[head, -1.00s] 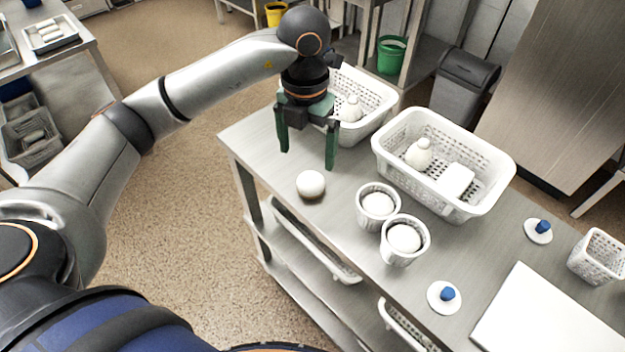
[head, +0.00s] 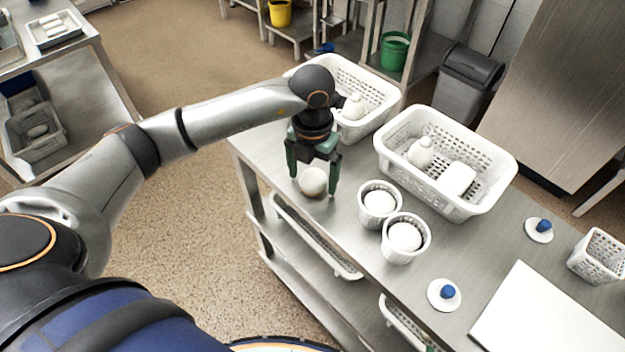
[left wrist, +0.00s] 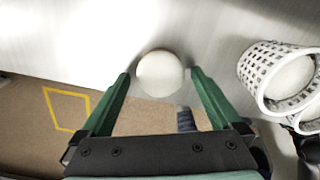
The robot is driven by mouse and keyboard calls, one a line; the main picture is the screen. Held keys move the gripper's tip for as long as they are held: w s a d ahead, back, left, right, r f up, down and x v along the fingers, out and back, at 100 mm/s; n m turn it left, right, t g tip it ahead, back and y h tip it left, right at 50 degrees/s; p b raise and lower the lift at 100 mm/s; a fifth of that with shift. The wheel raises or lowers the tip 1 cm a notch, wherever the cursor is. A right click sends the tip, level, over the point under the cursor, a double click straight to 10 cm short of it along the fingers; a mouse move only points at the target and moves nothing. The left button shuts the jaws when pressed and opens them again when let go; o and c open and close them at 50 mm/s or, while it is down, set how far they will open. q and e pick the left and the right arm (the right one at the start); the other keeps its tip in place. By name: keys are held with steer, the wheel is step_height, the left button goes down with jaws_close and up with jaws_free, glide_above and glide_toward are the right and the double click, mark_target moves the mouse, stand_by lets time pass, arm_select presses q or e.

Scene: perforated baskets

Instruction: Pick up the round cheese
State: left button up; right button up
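The round cheese (head: 313,181) is a white ball on the steel table near its left edge. In the left wrist view the cheese (left wrist: 160,74) lies between the tips of the two green fingers, with a small gap on each side. My left gripper (head: 313,180) is open and comes down from above, its fingers on either side of the cheese; it also shows in the left wrist view (left wrist: 160,84). Whether the cheese touches the table is partly hard to see. My right gripper is not in view.
Two small perforated cups (head: 379,204) (head: 405,238) with white balls stand to the right of the cheese. A large white basket (head: 445,165) and another basket (head: 372,85) stand behind. A white board (head: 550,310) and blue-knobbed lids (head: 444,295) lie at the front right.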

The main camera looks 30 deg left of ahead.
arm_select(q)
steer(key=shift+r, duration=0.1)
steer(key=c, duration=1.4)
